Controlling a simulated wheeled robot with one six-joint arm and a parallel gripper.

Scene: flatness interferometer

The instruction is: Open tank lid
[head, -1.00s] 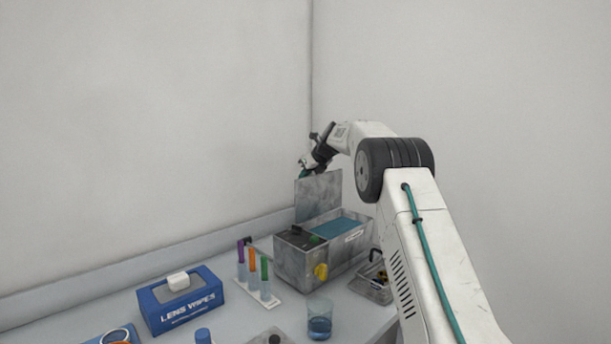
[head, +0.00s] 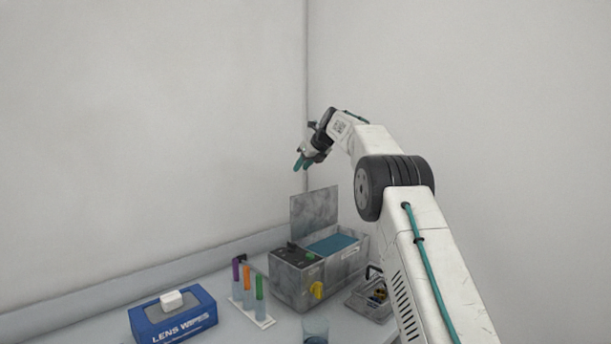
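The tank (head: 288,288) is a grey metal box on the bench, with blue liquid (head: 332,243) showing in its open right part. Its grey lid (head: 314,213) stands upright along the back edge, clear of the opening. A yellow knob (head: 316,290) is on the tank's front. My gripper (head: 302,163) is above the lid, apart from it, with teal fingertips pointing down. The fingertips look apart and nothing shows between them.
A blue lens wipes box (head: 172,316) is farther left. A glass beaker (head: 315,330) is in front, and a small metal tray (head: 367,303) is at right. Walls stand close behind.

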